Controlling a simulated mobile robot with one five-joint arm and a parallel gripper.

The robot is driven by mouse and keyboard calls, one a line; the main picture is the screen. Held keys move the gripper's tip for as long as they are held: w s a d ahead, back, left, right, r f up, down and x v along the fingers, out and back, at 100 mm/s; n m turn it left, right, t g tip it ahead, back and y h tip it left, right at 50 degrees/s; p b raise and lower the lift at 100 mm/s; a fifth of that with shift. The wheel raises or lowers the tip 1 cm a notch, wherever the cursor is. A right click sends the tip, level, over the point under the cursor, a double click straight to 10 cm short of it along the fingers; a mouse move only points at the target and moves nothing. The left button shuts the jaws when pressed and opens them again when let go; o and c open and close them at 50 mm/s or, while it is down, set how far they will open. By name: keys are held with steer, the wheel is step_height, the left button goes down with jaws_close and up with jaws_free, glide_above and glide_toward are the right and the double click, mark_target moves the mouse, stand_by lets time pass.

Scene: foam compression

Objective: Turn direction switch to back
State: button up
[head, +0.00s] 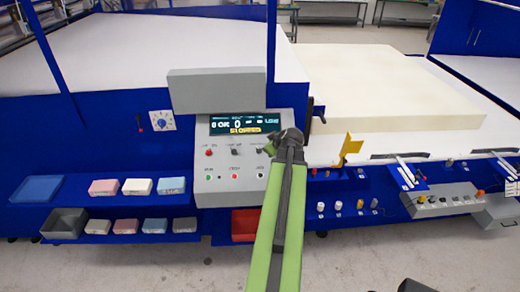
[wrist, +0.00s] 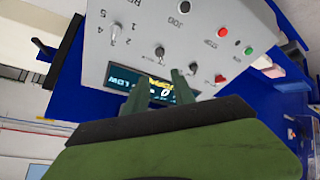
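The grey control panel (head: 222,187) has a lit display (head: 235,124) and two rows of small controls. In the head view my gripper (head: 280,143) is at the panel's right side and hides part of its upper row. The wrist view shows the panel (wrist: 135,22) turned around, with several switches. My gripper's fingers (wrist: 184,84) are close together in front of the display, their tips near a small dark switch (wrist: 191,67). Another switch (wrist: 160,51) is beside it. Contact and finger gap are unclear. The labels are too small to tell which is the direction switch.
A large cream foam block (head: 390,85) lies behind and right of the panel. A yellow flag-like part (head: 351,147) stands right of my gripper. A red bin (head: 245,226) is below the panel. Shelves with coloured blocks (head: 138,187) are at left.

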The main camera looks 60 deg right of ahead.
mark_target(259, 149)
steer(key=b+x, duration=0.9)
steer(key=x, duration=0.5)
steer(key=shift+w+d+f, duration=0.1)
steer(key=shift+f, duration=0.25)
steer(key=shift+w+d+f, duration=0.25)
steer(key=shift+w+f, duration=0.05)
steer(key=shift+w, duration=0.2)
jaws_close()
